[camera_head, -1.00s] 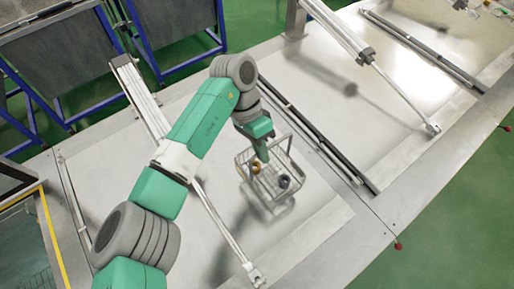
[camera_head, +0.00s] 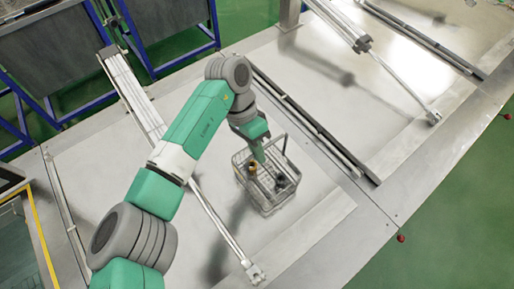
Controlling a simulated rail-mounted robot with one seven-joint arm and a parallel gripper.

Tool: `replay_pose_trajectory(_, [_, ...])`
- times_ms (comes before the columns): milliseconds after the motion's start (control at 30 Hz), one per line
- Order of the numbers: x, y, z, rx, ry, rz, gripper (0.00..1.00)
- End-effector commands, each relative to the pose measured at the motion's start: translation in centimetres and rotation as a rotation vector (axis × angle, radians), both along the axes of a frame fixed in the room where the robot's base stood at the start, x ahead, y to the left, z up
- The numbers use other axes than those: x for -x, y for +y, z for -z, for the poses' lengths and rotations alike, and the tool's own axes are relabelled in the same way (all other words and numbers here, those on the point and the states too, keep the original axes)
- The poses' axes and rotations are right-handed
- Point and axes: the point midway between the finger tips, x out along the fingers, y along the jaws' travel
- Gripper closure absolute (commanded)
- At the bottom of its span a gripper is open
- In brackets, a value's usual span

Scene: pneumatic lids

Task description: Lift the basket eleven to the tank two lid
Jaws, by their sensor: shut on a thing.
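The wire basket (camera_head: 267,207) hangs from or stands under my gripper (camera_head: 257,155) over the closed metal lid (camera_head: 310,205) of a tank. The basket holds a dark ring-shaped part (camera_head: 281,181) and a brass-coloured part (camera_head: 252,168). My gripper is at the basket's upper back side and is shut on the basket; its fingertips are small and partly hidden by the wires. I cannot tell the gap between basket and lid. No number shows on basket or tank.
A pneumatic cylinder rod (camera_head: 222,228) slopes across the lid left of the basket. Another cylinder (camera_head: 385,65) stands over the lid at the right. A dark rail (camera_head: 310,125) runs between the lids. Blue-framed dark panels (camera_head: 50,45) stand at the upper left.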

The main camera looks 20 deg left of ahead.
Motion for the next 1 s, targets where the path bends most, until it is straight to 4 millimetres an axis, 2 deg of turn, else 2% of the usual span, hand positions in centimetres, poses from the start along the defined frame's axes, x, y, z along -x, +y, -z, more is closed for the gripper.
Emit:
replay_pose_trajectory(267, [0.0, 0.0, -0.1, 0.001, -0.001, 0.0, 1.0])
replay_pose_trajectory(1000, [0.0, 0.0, 1.3, 0.001, -0.002, 0.001, 1.0])
